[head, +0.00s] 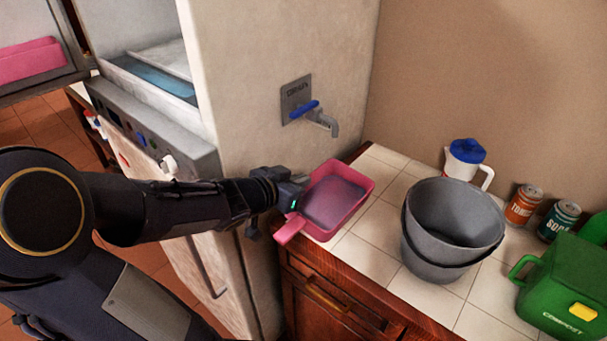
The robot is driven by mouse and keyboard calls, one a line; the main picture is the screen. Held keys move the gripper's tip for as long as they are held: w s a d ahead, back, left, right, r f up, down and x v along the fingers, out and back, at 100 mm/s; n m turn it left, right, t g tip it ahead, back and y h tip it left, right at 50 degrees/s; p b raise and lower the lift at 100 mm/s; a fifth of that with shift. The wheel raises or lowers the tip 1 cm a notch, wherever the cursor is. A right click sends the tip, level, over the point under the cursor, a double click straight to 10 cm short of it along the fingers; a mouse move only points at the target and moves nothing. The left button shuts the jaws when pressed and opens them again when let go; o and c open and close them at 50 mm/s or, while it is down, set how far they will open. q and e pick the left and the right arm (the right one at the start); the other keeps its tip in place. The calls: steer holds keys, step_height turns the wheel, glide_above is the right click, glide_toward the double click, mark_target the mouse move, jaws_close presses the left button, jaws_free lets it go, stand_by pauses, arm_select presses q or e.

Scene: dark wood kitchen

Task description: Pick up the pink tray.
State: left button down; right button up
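The pink tray (354,211) sits on the left end of the tiled counter, beside the white fridge-like cabinet. It is a shallow rectangular pan with a greyish inside, and its short handle (290,229) sticks out over the counter's front edge. My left gripper (292,193) is at the tray's left rim, just above the handle. The fingers are small and dark, and partly hidden by the wrist. I cannot tell whether they touch or hold the rim.
Grey nested buckets (452,230) stand right of the tray, with a blue-lidded white jug (464,160), two cans (523,204) and a green compost bin (566,285) beyond. A blue-handled tap (312,112) projects above the tray. Another pink container (30,62) is at upper left.

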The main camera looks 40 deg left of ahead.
arm_select(q)
steer(key=shift+s+d+r+p, duration=0.35)
steer(key=shift+s+r+p, duration=0.15)
steer(key=shift+s, duration=0.5)
steer(key=shift+s+d+r+p, duration=0.35)
steer(key=shift+s+r, duration=0.15)
steer(key=shift+s, duration=0.45)
steer(key=shift+s+d+r+p, duration=0.3)
steer(key=shift+s+r+p, duration=0.2)
steer(key=shift+s, duration=0.5)
steer(key=shift+d+f, duration=0.1)
